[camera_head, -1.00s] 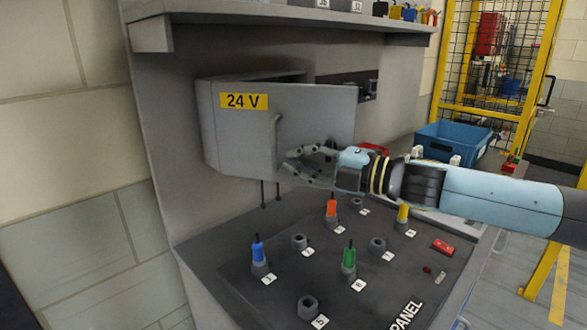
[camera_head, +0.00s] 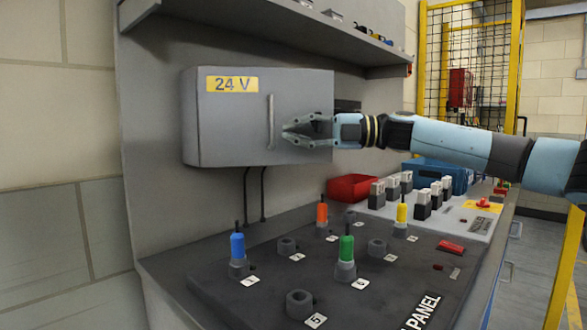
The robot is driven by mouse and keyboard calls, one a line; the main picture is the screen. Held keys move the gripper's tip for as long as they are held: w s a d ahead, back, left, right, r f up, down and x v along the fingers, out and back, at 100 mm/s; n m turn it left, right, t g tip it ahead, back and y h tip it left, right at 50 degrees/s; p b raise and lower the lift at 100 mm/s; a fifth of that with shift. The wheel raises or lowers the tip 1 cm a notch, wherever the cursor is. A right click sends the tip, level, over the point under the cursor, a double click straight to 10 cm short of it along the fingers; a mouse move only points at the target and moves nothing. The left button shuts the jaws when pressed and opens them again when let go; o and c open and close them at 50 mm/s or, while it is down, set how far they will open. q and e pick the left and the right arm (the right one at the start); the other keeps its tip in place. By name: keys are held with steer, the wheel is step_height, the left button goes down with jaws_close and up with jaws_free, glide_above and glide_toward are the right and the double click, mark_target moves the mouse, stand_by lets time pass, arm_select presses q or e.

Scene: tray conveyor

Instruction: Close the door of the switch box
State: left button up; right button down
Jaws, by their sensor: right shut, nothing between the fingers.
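The grey switch box (camera_head: 190,125) is fixed to the upright back panel in the camera_head view. Its door (camera_head: 235,125) carries a yellow "24 V" label and a vertical bar handle (camera_head: 270,122) near its right side. The door looks flush with the box, with no inside showing; I cannot tell whether a small gap is left at the right edge. My right gripper (camera_head: 286,133) is in front of the door, just right of the handle. It is shut and empty, its fingertips at or very near the door face. My left gripper is not in view.
Below is a dark panel (camera_head: 225,290) with colored plugs and numbered sockets. A red bin (camera_head: 352,188), a blue bin (camera_head: 455,175) and upright switch blocks stand to the right. A shelf (camera_head: 260,20) overhangs the box. Two cables hang under it.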

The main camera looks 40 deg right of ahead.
mark_target(281, 127)
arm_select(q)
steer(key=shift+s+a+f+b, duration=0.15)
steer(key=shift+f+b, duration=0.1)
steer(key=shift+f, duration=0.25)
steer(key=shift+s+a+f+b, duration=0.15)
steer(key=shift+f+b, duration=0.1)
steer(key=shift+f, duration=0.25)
arm_select(e)
steer(key=w+d, duration=0.4)
steer(key=w, duration=0.6)
steer(key=shift+d+r, duration=0.2)
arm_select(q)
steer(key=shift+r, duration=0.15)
arm_select(e)
steer(key=shift+s, duration=0.15)
